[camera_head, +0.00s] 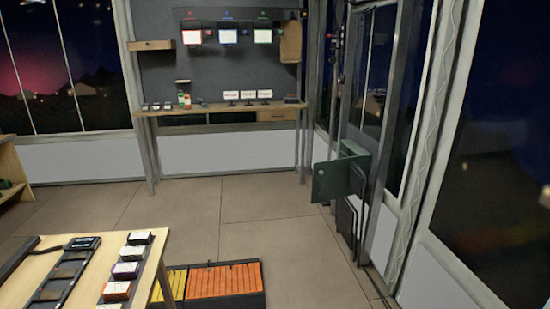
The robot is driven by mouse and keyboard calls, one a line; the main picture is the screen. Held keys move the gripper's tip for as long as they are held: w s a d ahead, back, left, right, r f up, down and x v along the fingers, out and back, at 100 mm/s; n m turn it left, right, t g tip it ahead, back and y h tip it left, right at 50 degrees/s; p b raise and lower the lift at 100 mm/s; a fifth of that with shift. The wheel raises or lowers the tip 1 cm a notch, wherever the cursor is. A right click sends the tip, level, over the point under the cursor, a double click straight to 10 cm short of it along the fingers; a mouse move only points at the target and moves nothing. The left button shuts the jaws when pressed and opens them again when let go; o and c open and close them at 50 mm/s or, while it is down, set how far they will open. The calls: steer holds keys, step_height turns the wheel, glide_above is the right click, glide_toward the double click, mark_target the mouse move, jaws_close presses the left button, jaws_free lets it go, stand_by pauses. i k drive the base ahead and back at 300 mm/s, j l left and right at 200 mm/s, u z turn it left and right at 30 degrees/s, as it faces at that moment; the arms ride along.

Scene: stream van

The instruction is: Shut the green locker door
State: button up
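The green locker door (331,182) is at right of centre, low by the right-hand wall. It is a flat dark green panel with a small pale spot near its upper left. It appears to stand open, swung out to the left from a dark body (372,168) against the wall. The inside of the locker cannot be made out. My gripper and arm are not in view.
A wooden table (143,273) with small coloured boxes fills the lower left. A black crate (262,300) with orange and yellow contents sits on the floor beside it. A narrow workbench (220,108) stands at the back wall. The floor between is clear.

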mark_target(333, 184)
steer(key=i+j+z, duration=0.45)
steer(key=i+j, duration=0.15)
steer(key=i+j+z, duration=0.4)
steer(key=i+j, duration=0.15)
steer(key=j, duration=0.2)
steer(key=i+l+u, duration=0.15)
steer(key=i+u, duration=0.15)
steer(key=i+l+u, duration=0.2)
steer(key=u, duration=0.15)
steer(key=i+l+u, duration=0.5)
steer(key=l+u, duration=0.15)
steer(key=i+l+u, duration=0.3)
steer(key=l+u, duration=0.35)
steer(key=l, duration=0.15)
steer(key=l+u, duration=0.3)
steer(key=l, duration=0.15)
steer(key=l+u, duration=0.35)
steer(key=l, duration=0.15)
steer(key=i, duration=0.05)
